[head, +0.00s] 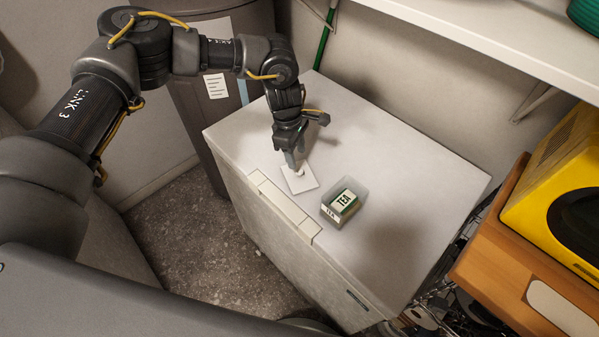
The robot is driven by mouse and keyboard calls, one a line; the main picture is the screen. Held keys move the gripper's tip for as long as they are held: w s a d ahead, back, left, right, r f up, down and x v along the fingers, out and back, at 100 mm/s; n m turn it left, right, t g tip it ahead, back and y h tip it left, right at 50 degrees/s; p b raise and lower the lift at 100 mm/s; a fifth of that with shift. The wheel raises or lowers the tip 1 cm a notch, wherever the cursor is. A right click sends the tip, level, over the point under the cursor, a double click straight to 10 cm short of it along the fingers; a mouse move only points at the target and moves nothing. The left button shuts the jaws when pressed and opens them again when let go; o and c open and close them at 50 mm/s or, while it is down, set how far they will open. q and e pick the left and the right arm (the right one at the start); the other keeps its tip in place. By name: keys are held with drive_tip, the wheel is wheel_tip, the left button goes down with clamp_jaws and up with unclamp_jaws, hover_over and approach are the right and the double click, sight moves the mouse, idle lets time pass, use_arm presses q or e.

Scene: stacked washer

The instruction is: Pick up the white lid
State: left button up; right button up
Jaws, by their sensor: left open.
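The white lid (301,182) is a small flat square lying on top of the white chest-like appliance (400,165), near its front left edge. My left gripper (294,164) points down at the lid's back edge, with its fingertips at or just above it. The gripper is open, and I cannot tell whether its fingers touch the lid. Part of the lid's back side is hidden behind the fingers. My right gripper is not in view.
A small clear box with a green and white tea packet (343,202) stands right of the lid. A yellow appliance (560,190) sits on a wooden surface (500,255) at the right. A white shelf (480,35) overhangs the back. A grey bin (205,100) stands behind my left arm.

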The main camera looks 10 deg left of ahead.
sight(300, 171)
use_arm(q)
drive_tip(key=shift+w+d+f, duration=0.1)
drive_tip(key=shift+f, duration=0.35)
drive_tip(key=f+p, duration=0.3)
drive_tip(key=f, duration=0.1)
drive_tip(key=shift+s+d+f, duration=0.1)
drive_tip(key=shift+s+d, duration=0.2)
drive_tip(key=shift+s, duration=0.05)
drive_tip(key=shift+f, duration=0.4)
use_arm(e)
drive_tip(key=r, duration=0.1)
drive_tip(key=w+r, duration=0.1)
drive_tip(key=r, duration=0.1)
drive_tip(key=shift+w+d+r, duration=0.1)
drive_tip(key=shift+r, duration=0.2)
use_arm(q)
drive_tip(key=shift+c, duration=0.2)
clamp_jaws()
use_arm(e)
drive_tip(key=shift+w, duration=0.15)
